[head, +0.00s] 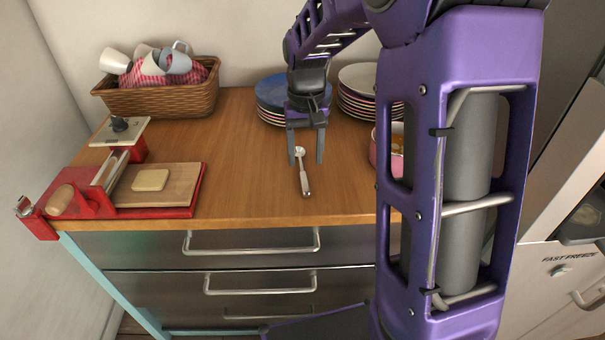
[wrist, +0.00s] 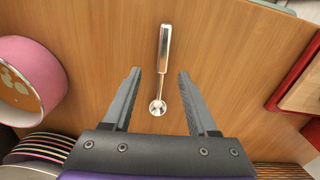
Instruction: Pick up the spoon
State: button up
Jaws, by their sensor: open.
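The spoon (head: 303,172) is a small metal spoon lying on the wooden counter (head: 245,185). In the head view its bowl points away and its handle points towards the front edge. My gripper (head: 305,162) is open and empty, pointing down at the bowl end. In the wrist view the spoon (wrist: 163,60) lies ahead of my gripper (wrist: 160,72), with its bowl in the gap between the two fingers and its handle reaching beyond the fingertips. The fingers appear to be above the counter; I cannot tell the exact height.
Stacks of plates (head: 275,100) stand behind my gripper. A pink bowl (wrist: 30,80) is to the right in the head view. A wicker basket (head: 160,101) with mugs is at the back left. A red slicer with a wooden board (head: 158,190) is at the left. Counter around the spoon is clear.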

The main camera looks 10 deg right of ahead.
aim_at(303, 174)
jog(key=f, duration=0.3)
jog(key=f+b, duration=0.1)
jog(key=f, duration=0.1)
jog(key=shift+w+a, duration=0.2)
jog(key=shift+w, duration=0.1)
jog(key=shift+r, duration=0.1)
grip_shut()
